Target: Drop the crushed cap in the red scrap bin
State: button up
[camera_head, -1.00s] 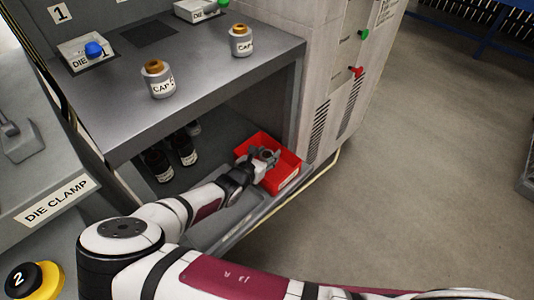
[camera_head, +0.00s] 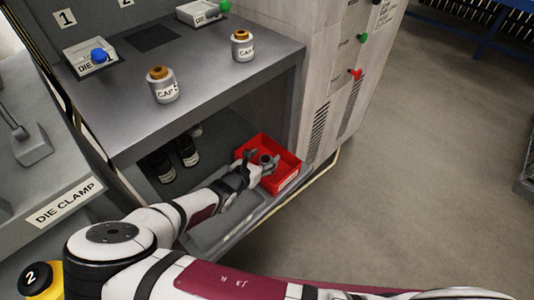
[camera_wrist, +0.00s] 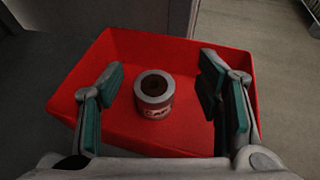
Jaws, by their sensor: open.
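The red scrap bin (camera_head: 287,178) stands on the lower shelf ledge at the right end of the workbench; its walls also show in the wrist view (camera_wrist: 75,88). A grey cylindrical cap (camera_wrist: 154,95) with a dark round hole in its top and a pale, red-marked label is upright inside the bin. My gripper (camera_head: 261,163) is over the bin, its fingers spread on either side of the cap. In the wrist view, clear gaps separate both green-padded fingers from the cap. The cap's underside is hidden.
Dark bottles (camera_head: 187,150) stand inside the lower shelf. A cabinet (camera_head: 325,90) rises beside the bin.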

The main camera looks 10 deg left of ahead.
jog(key=p+v, duration=0.4)
jog(key=v, duration=0.5)
jog(key=shift+r, duration=0.1)
